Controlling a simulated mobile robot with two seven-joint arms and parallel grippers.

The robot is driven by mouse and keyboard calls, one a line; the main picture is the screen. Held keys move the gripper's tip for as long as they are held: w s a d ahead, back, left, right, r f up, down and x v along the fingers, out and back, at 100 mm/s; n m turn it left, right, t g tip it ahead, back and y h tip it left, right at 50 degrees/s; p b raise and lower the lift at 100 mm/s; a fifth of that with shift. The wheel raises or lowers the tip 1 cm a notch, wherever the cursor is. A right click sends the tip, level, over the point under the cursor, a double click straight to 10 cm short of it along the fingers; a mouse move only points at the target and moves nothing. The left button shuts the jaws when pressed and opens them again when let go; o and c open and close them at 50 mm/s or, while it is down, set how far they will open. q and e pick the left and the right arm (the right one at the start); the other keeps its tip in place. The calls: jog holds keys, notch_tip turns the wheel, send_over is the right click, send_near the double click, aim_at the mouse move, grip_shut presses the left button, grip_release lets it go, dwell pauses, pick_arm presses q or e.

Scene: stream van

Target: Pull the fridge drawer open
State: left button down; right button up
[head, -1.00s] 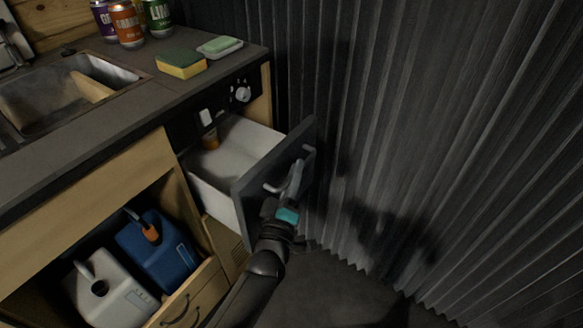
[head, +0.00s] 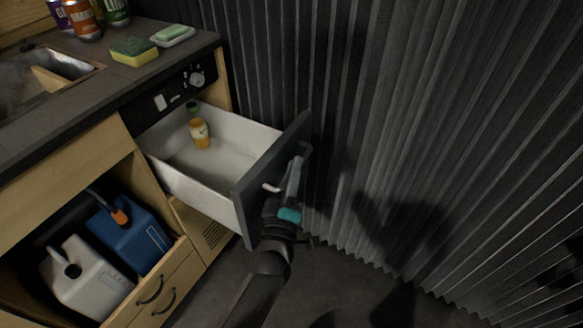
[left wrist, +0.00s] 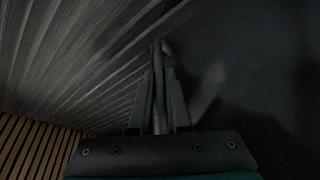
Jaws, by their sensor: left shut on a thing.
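The fridge drawer (head: 185,192) is well open in the head view, with white inner walls and a dark front panel (head: 262,188). A bottle with orange contents and a green cap (head: 200,133) stands inside, toward the back. In the left wrist view the two fingers (left wrist: 159,100) close around the bar-like handle. Part of the handle is hidden by the fingers. My right gripper is not in view.
A counter above holds a sponge (head: 134,51), a soap dish (head: 173,38), several cans (head: 84,20) and a sink. A dark pleated curtain (head: 400,120) hangs close on the right.

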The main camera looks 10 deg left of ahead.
pick_arm(q)
jog(key=shift+f, duration=0.1)
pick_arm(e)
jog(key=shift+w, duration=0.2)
pick_arm(q)
jog(key=c, duration=1.2)
grip_release()
jog(key=shift+o, duration=0.2)
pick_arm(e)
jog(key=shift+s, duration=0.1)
pick_arm(q)
jog(key=shift+s, duration=0.1)
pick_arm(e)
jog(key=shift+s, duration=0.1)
pick_arm(q)
jog(key=shift+s, duration=0.15)
jog(key=p+v, duration=0.2)
jog(key=v, duration=1.2)
jog(key=shift+s+p, duration=0.35)
jog(key=shift+s, duration=0.05)
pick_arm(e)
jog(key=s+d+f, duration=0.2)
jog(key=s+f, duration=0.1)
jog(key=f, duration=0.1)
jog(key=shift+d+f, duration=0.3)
pick_arm(q)
jog(key=shift+f, duration=0.25)
